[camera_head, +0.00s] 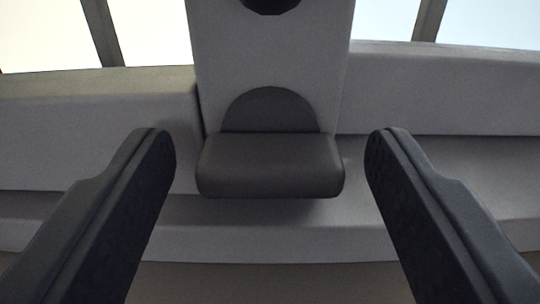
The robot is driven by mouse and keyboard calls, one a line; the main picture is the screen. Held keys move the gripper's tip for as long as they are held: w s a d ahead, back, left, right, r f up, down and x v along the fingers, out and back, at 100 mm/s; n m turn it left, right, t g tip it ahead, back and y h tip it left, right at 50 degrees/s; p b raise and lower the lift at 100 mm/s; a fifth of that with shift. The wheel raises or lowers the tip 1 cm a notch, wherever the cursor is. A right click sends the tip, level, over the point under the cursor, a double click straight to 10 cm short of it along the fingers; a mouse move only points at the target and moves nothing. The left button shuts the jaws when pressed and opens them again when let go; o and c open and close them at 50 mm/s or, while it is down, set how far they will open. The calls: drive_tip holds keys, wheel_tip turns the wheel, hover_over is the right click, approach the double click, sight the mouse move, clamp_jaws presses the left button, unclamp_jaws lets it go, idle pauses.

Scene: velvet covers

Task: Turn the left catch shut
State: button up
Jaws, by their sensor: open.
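A dark grey catch (270,165) sits in the middle of the view. It has a wide rounded block in front and a half-round plate behind it, set against a pale grey upright panel (268,60). No second catch is in view, so I cannot tell from this picture alone whether it is the left one. My gripper (270,158) is open, with one black finger to the left of the catch and one to the right. Clear gaps show between each finger and the catch, and neither finger appears to touch it.
A dark round part (270,5) is cut off at the top edge above the catch. Grey stepped ledges (440,95) run across both sides behind the fingers. Bright window panes (155,30) with dark bars stand at the upper left and upper right.

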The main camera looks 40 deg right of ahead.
drive_tip(key=c, duration=1)
drive_tip(key=shift+n, duration=0.3)
drive_tip(key=n, duration=0.4)
drive_tip(key=shift+a+r+p, duration=0.1)
drive_tip(key=shift+r+p, duration=0.05)
drive_tip(key=shift+p, duration=0.25)
drive_tip(key=n+p, duration=0.1)
drive_tip(key=n, duration=0.4)
drive_tip(key=n+p, duration=0.3)
drive_tip(key=n, duration=0.2)
drive_tip(key=shift+n+p, duration=0.85)
drive_tip(key=shift+n, duration=0.75)
drive_tip(key=shift+f, duration=0.2)
